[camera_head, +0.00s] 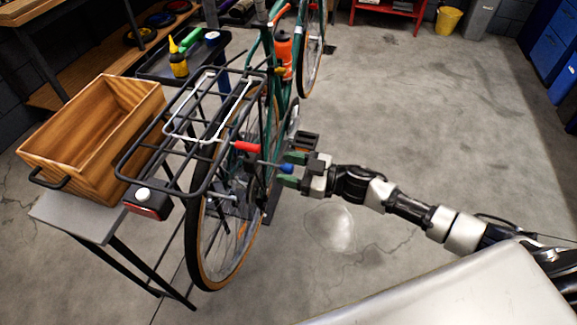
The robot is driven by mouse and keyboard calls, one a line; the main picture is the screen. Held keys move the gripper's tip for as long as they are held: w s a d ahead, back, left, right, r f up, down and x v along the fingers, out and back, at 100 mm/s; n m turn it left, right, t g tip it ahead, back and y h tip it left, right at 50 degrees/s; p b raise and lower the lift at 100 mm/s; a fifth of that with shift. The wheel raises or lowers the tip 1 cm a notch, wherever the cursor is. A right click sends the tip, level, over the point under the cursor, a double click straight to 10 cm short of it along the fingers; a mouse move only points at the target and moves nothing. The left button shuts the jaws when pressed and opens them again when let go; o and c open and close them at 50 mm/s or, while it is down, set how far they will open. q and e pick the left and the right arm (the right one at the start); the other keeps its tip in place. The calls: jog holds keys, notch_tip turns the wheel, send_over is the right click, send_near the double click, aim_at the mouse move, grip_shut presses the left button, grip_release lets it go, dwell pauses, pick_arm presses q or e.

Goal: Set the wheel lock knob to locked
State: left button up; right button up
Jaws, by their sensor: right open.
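A green bicycle (259,50) stands with its rear wheel (207,268) toward me. By the wheel, under the rear rack, a red-gripped lever (246,147) and a small blue-tipped knob (287,168) stick out to the right. I cannot tell for certain which is the wheel lock knob, nor read a locked mark. My right gripper (290,169) reaches in from the right with its fingers open. The blue tip lies between the fingers in this view; whether they touch it is not clear. My left gripper is not in view.
A black rear rack (176,140) with a rear light (147,201) overhangs the wheel. A wooden crate (92,150) on a grey table and a dark tray (155,68) with a yellow bottle (178,62) stand left. The floor to the right is mostly clear.

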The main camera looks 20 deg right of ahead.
jog(key=shift+a, duration=0.1)
grip_shut()
jog(key=shift+p+x, duration=0.3)
jog(key=shift+x, duration=0.8)
jog(key=shift+w+a, duration=0.3)
grip_release()
jog(key=shift+s+d, duration=0.1)
jog(key=b, duration=0.1)
send_near(283, 167)
jog(key=shift+w+a+f, duration=0.2)
jog(key=shift+w+f, duration=0.2)
jog(key=shift+f, duration=0.05)
